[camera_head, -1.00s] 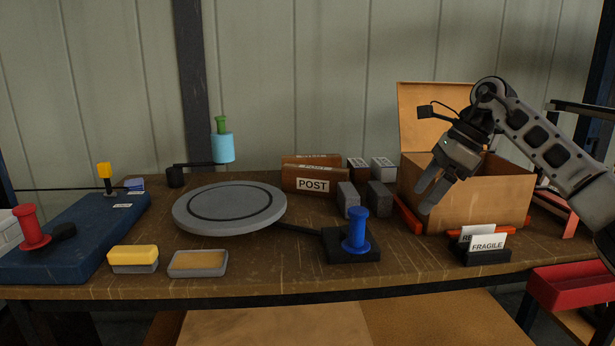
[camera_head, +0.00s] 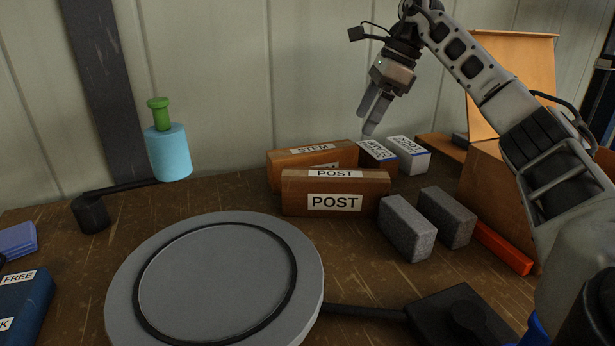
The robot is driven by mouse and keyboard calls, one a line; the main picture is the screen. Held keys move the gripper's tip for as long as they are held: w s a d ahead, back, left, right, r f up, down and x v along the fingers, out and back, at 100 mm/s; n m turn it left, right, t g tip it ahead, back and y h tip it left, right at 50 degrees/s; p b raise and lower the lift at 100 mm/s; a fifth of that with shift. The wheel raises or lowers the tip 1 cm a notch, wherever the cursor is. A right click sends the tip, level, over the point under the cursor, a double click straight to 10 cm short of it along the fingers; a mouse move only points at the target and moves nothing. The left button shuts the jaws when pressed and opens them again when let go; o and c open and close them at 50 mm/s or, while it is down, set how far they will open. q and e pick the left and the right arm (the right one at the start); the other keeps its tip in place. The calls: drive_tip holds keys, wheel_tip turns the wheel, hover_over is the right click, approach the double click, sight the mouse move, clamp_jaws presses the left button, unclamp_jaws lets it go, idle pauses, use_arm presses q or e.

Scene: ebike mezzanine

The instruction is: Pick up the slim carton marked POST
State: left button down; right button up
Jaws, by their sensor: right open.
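The slim brown carton marked POST (camera_head: 300,200) stands on the bench behind the grey round turntable, its label facing me. A similar carton marked STEM (camera_head: 288,161) stands just behind it. My right gripper (camera_head: 371,118) is open and empty, fingers pointing down. In the picture it is above and to the right of the POST carton, apart from it, over the small boxes at the back. My left gripper is not in view.
The grey turntable (camera_head: 215,280) fills the front. Two grey blocks (camera_head: 407,228) stand right of the carton, close to it. Two small white-topped boxes (camera_head: 409,152) are behind. An open cardboard box (camera_head: 490,190) is at right. A cyan cylinder (camera_head: 168,153) is at left.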

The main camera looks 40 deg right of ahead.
drive_tip(key=b, duration=0.1)
approach(337, 174)
drive_tip(key=x, duration=0.5)
drive_tip(key=shift+d+f, duration=0.15)
drive_tip(key=shift+d, duration=0.25)
drive_tip(key=shift+a+x, duration=0.15)
drive_tip(key=shift+x, duration=1.4)
drive_tip(key=shift+a+x, duration=0.2)
drive_tip(key=shift+x, duration=1.35)
drive_tip(key=shift+r, duration=0.2)
drive_tip(key=c, duration=1.4)
